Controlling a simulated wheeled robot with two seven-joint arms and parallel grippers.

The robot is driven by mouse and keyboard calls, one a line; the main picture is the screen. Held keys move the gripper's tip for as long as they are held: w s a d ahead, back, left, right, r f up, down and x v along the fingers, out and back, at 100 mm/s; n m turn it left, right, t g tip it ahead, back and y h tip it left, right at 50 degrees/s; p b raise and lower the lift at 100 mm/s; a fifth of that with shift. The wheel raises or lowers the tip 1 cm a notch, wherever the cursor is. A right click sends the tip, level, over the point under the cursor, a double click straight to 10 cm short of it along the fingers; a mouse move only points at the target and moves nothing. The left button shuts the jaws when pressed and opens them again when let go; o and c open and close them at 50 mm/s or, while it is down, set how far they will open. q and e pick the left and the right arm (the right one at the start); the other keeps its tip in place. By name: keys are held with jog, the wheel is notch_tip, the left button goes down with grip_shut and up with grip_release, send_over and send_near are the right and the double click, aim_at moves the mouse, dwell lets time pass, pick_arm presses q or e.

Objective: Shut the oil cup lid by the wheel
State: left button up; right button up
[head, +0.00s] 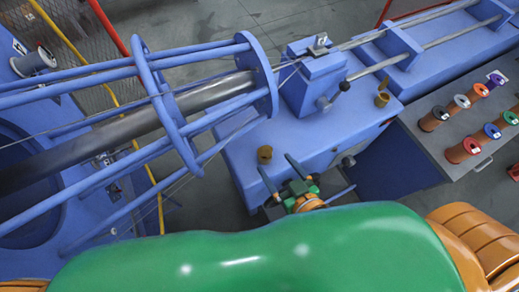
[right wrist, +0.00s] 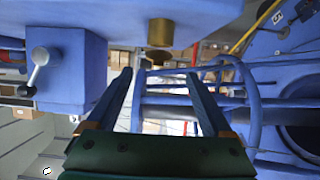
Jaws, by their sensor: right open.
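A small brass oil cup (head: 264,155) stands on the near left corner of the blue machine bed, close to the blue round plate (head: 264,74) of the strander cage. My right gripper (head: 275,162) is open and empty, its two dark fingers pointing at this cup from the near side. In the right wrist view, which looks upside down, the brass cup (right wrist: 160,32) is centred just beyond the open fingertips (right wrist: 158,73). A darker brass piece lies at its free end; I cannot tell the lid's angle. My left gripper is not in view.
A second brass cup (head: 382,99) stands farther right on the bed. A blue block (head: 313,80) with a black-knobbed lever rises between the cups. Rods and rings of the cage fill the left. A grey table (head: 460,140) with several coloured spools stands at right.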

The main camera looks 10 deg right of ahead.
aim_at(270, 157)
jog(key=x, duration=0.2)
jog(key=shift+w+d+f, duration=0.1)
jog(key=shift+w+d, duration=0.1)
jog(key=shift+w, duration=0.2)
jog(key=shift+x, duration=1.15)
jog(key=shift+a, duration=0.35)
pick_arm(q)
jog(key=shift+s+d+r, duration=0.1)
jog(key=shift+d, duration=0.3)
pick_arm(e)
jog(key=shift+d, duration=0.1)
